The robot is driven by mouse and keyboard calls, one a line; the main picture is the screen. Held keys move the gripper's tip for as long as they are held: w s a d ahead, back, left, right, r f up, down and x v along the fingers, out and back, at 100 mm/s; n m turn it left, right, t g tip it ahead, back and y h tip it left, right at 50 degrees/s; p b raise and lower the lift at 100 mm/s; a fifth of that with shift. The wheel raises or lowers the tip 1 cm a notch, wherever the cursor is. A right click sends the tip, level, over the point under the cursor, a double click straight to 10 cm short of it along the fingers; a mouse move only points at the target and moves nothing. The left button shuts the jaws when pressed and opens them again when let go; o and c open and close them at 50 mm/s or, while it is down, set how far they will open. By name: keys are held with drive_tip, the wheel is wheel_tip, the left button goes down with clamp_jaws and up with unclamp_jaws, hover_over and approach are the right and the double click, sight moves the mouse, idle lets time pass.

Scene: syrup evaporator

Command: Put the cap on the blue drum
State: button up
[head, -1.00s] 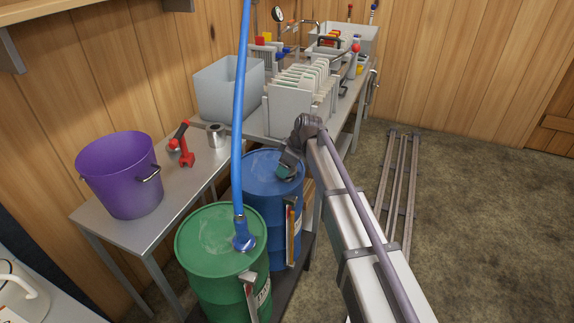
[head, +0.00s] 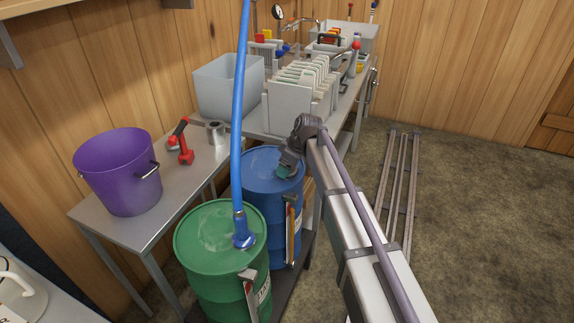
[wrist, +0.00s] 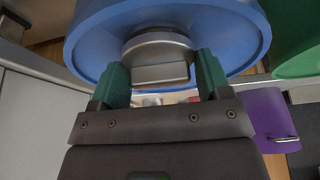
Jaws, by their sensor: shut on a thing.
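The blue drum (head: 262,190) stands behind the green drum, its top facing up. My gripper (head: 284,169) is at the right part of its top. In the wrist view the blue drum (wrist: 85,45) fills the upper middle. There my gripper (wrist: 160,74) has its two green fingers on either side of a round silver-grey cap (wrist: 158,50) and is shut on it. The cap lies in front of the drum's top, inside its rim. I cannot tell whether it is seated or just above. In the head view the gripper hides the cap.
The green drum (head: 205,270) stands close in front, with a blue hose (head: 237,120) rising from its top. A metal table (head: 140,232) at left holds a purple bucket (head: 118,178) and a red tool (head: 184,146). A rack of pale plates (head: 290,105) stands behind the blue drum.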

drive_tip(key=shift+f, duration=0.2)
idle(0.4)
idle(0.3)
drive_tip(key=o, duration=1)
drive_tip(key=shift+s+d, duration=0.1)
drive_tip(key=shift+b, duration=0.3)
drive_tip(key=shift+r, duration=0.1)
drive_tip(key=shift+r+p, duration=0.3)
drive_tip(key=shift+p, duration=0.25)
drive_tip(key=p+v, duration=0.6)
drive_tip(key=v, duration=0.1)
drive_tip(key=shift+d+r+p, duration=0.15)
drive_tip(key=shift+p, duration=0.2)
